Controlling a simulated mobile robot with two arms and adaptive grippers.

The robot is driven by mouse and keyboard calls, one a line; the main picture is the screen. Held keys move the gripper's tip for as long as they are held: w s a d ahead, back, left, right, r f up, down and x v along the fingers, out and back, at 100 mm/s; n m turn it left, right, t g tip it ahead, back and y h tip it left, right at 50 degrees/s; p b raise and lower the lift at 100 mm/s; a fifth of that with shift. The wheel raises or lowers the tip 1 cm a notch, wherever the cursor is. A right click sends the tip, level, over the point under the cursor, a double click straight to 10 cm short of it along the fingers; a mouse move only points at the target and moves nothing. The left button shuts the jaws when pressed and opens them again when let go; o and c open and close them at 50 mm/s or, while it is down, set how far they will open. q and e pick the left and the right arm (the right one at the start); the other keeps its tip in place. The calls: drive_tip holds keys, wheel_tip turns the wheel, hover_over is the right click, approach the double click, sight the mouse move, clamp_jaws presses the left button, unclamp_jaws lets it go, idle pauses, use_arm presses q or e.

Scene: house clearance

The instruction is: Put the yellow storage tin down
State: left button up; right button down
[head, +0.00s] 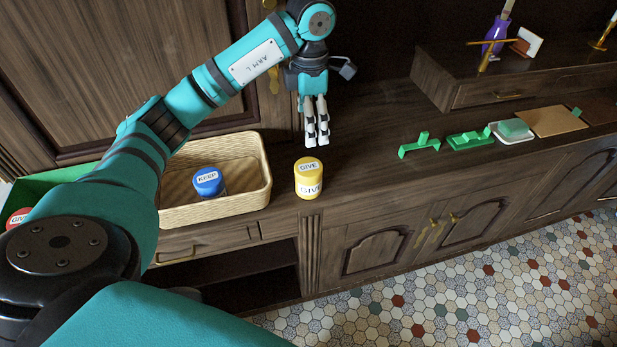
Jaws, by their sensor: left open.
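The yellow storage tin (308,184) stands upright on the dark wooden sideboard top, close to its front edge. It has "GIVE" labels on its lid and side. My left gripper (317,141) is open and empty, pointing down just behind and above the tin, and looks apart from it. My right gripper is not in the view.
A wicker basket (262,189) left of the tin holds a blue tin (208,182) labelled "KEEP". A green box (40,184) with a red-lidded tin (17,219) is farther left, partly behind my arm. Several green items, a sponge dish and a board lie right. The sideboard between is clear.

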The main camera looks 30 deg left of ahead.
sight(309, 166)
use_arm(q)
wheel_tip(309, 166, down, 11)
drive_tip(key=shift+r+p, duration=0.15)
drive_tip(key=shift+p, duration=1.1)
drive_tip(key=shift+s+f+p, duration=0.1)
drive_tip(key=shift+f+p, duration=0.4)
drive_tip(key=shift+f, duration=0.1)
wheel_tip(309, 166, down, 4)
drive_tip(key=shift+s+r+p, duration=0.1)
drive_tip(key=shift+r+p, duration=0.1)
drive_tip(key=shift+p, duration=0.65)
drive_tip(key=shift+f, duration=0.4)
drive_tip(key=c, duration=1.4)
drive_tip(key=shift+c, duration=0.6)
